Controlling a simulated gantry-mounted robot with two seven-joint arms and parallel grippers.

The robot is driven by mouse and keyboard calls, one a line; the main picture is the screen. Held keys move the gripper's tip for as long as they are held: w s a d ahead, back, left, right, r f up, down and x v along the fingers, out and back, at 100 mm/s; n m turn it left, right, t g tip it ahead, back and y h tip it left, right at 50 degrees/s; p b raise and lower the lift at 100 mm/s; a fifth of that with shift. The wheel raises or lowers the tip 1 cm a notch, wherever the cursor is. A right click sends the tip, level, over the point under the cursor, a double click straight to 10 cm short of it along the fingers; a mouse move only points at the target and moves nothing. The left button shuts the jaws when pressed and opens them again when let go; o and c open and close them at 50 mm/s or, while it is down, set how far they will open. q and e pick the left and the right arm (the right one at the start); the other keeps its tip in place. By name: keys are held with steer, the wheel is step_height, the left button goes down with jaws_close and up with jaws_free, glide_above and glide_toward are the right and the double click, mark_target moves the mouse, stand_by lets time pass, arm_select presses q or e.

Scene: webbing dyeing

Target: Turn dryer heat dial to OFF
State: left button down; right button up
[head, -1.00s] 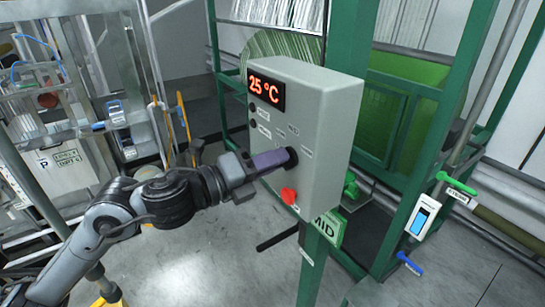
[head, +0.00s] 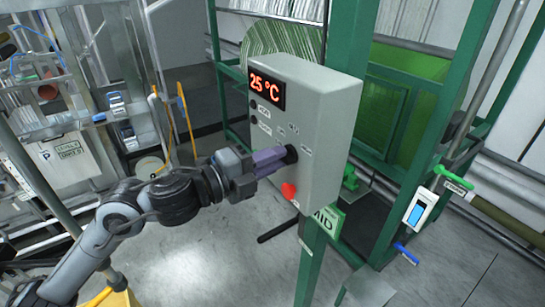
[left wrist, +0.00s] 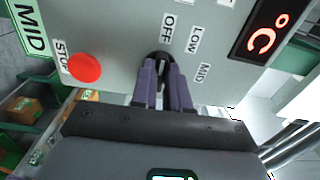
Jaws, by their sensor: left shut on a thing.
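The dryer control box (head: 322,130) is a grey panel on a green post, with a red display (head: 266,88) reading 25 °C. The black heat dial (head: 291,153) is on its front face; it also shows in the left wrist view (left wrist: 158,57), below the OFF label (left wrist: 168,28), with LOW and MID labels to the right. My left gripper (head: 284,157) has its purple fingers shut on the dial. The fingers cover part of the dial, so its pointer setting is hard to tell. My right gripper is not in view.
A red STOP button (head: 289,190) sits below the dial on the same face, close to my left fingers. A green machine frame (head: 385,180) stands behind the box. A white device with a blue screen (head: 420,213) is at the right. Floor in front is clear.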

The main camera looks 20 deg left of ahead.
arm_select(q)
steer(key=c, duration=1.1)
jaws_free()
steer(key=shift+s+a, duration=0.1)
steer(key=b+v, duration=0.4)
steer(key=v, duration=0.6)
steer(key=shift+s+a, duration=0.15)
steer(key=shift+s, duration=0.15)
